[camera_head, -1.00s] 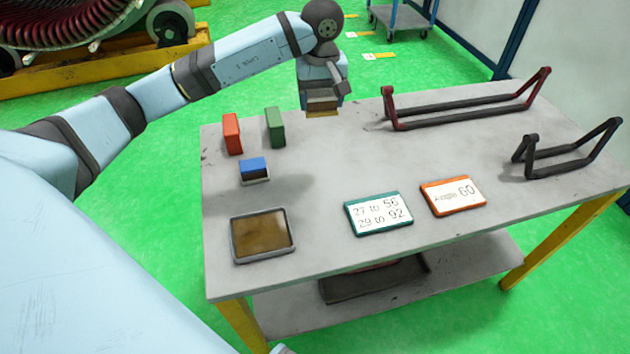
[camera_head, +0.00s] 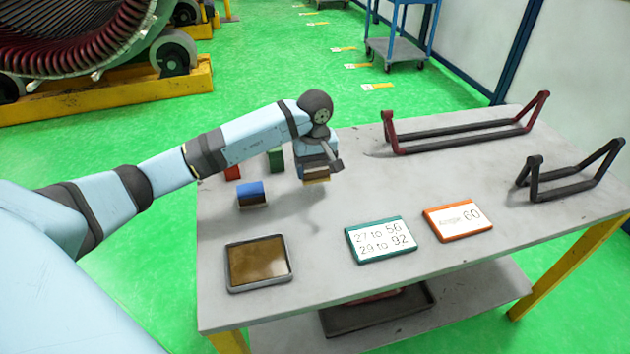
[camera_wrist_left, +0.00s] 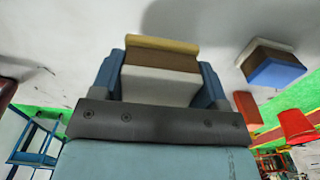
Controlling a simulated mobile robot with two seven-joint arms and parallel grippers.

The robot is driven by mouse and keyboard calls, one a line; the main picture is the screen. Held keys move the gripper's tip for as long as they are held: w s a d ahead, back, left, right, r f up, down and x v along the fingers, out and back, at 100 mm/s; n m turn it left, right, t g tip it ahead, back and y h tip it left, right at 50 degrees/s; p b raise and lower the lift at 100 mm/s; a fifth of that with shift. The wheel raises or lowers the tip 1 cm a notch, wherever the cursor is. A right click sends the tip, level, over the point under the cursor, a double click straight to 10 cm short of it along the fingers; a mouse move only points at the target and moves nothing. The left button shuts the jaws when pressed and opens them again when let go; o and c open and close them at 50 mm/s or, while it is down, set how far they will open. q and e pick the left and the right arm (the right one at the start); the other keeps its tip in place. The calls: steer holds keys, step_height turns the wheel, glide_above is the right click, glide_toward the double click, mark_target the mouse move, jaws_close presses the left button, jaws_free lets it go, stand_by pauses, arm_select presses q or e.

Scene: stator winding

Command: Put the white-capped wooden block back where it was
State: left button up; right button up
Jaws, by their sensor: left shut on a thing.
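My left gripper (camera_head: 318,176) is over the table's far left part. It is shut on the white-capped wooden block (camera_head: 317,181), whose lower edge shows below the fingers. In the left wrist view the block (camera_wrist_left: 160,82) sits between the two blue-grey fingers (camera_wrist_left: 158,85), with its white face towards the camera, then brown wood and a yellowish strip. The block appears to be held above the table (camera_head: 340,290), though the exact gap is hard to judge. My right gripper is not in view.
A blue-capped block (camera_head: 251,192) stands left of the gripper. Green (camera_head: 276,158) and red (camera_head: 232,173) blocks are partly behind my arm. A brown tray (camera_head: 258,262), two signs (camera_head: 381,240) (camera_head: 458,220) and two racks (camera_head: 460,135) (camera_head: 570,180) are also on the table. The table's middle is clear.

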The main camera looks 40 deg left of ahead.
mark_target(315, 180)
arm_select(q)
steer(key=shift+f, duration=2.15)
steer(key=shift+f, duration=0.1)
steer(key=o, duration=0.8)
step_height(315, 180, up, 12)
steer(key=shift+r, duration=0.15)
